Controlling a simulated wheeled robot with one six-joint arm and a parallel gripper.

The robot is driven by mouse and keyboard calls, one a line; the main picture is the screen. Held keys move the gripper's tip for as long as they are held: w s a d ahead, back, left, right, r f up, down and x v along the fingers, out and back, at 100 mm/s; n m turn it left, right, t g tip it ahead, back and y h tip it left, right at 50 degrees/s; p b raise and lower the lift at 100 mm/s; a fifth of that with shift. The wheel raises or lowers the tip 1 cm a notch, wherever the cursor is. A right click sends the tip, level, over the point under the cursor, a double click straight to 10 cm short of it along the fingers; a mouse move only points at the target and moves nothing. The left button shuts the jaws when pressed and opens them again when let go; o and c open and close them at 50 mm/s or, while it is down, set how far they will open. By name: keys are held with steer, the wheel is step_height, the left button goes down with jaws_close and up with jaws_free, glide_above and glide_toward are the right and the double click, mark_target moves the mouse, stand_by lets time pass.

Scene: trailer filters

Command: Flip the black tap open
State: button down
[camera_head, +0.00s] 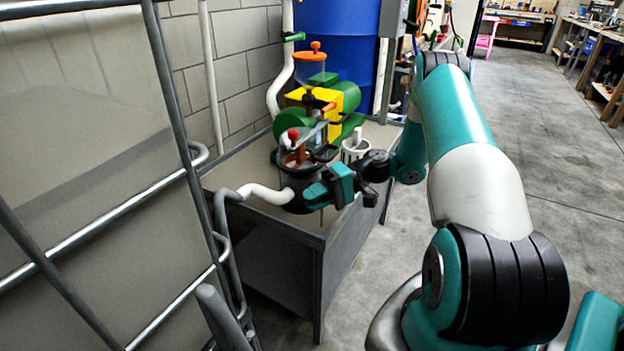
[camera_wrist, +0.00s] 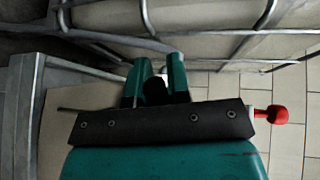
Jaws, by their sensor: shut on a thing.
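My gripper (camera_head: 322,191) reaches in from the right, at the near side of a dark round filter housing (camera_head: 297,187) on the grey bench. In the wrist view my gripper's two teal fingers (camera_wrist: 154,76) close around a small black piece (camera_wrist: 155,91), which looks like the black tap. The fingers and the wrist body hide most of it, so I cannot tell how far it is turned. In the head view the tap is hidden behind the gripper. A white hose (camera_head: 265,194) leaves the housing to the left.
A red knob (camera_head: 293,134) stands above the housing and also shows in the wrist view (camera_wrist: 277,114). A green and yellow pump (camera_head: 322,101) stands behind, before a blue barrel (camera_head: 350,45). A caged tank (camera_head: 80,150) fills the left. Open floor (camera_head: 560,150) lies right.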

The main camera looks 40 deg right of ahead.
steer(key=shift+d+p, duration=0.15)
steer(key=shift+p, duration=0.45)
steer(key=c, duration=1.1)
jaws_free()
steer(key=shift+f, duration=0.1)
